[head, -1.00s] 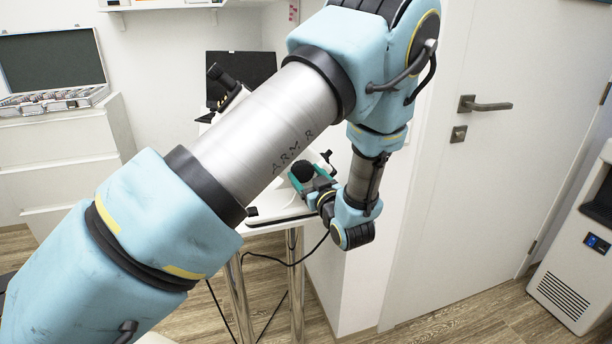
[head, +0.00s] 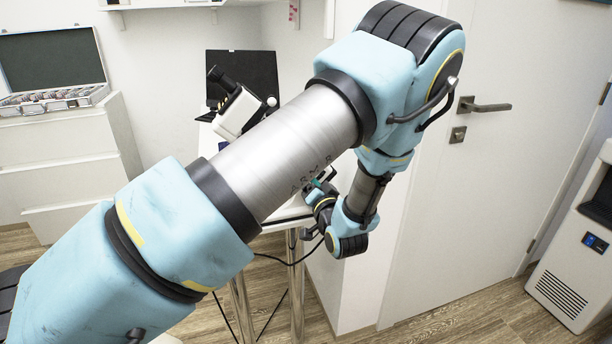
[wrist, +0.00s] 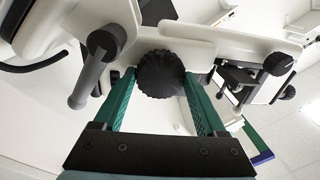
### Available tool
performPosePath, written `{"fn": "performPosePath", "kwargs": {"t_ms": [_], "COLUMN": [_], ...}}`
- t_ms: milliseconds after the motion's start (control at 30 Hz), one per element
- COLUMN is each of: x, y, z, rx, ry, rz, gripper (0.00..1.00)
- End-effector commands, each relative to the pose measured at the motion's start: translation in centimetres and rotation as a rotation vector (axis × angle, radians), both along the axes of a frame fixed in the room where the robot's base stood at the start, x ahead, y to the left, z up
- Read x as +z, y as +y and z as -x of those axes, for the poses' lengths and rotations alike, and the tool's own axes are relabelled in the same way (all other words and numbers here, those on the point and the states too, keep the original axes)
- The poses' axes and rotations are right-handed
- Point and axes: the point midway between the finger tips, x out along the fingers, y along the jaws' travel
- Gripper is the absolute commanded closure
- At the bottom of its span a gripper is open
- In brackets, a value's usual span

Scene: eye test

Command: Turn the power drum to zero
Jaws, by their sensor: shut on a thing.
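The power drum (wrist: 160,72) is a black ribbed knob on the side of the white and black instrument (head: 238,112). In the wrist view the two green fingers of my gripper (wrist: 159,82) lie to its left and right, and the gripper is shut on it. No scale or number on the drum can be read. In the head view my arm hides the drum and most of my gripper; only a bit of green (head: 317,184) shows.
The instrument stands on a white table with metal legs (head: 296,270). A dark screen (head: 255,72) is behind it. A white door (head: 480,170) is to the right, a drawer cabinet (head: 70,160) with an open lens case (head: 55,98) to the left. A cable hangs below the table.

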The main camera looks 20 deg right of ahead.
Motion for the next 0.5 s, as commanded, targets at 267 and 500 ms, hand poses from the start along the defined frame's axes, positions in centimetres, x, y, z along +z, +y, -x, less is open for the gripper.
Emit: {"fn": "performPosePath", "kwargs": {"t_ms": [267,500], "x": [-0.08,-0.15], "y": [0.05,0.06], "z": [0.05,0.05], "rx": [0.0,-0.001], "ry": [-0.015,-0.021], "rz": [-0.138,-0.188], "gripper": [0.82,0.82]}}
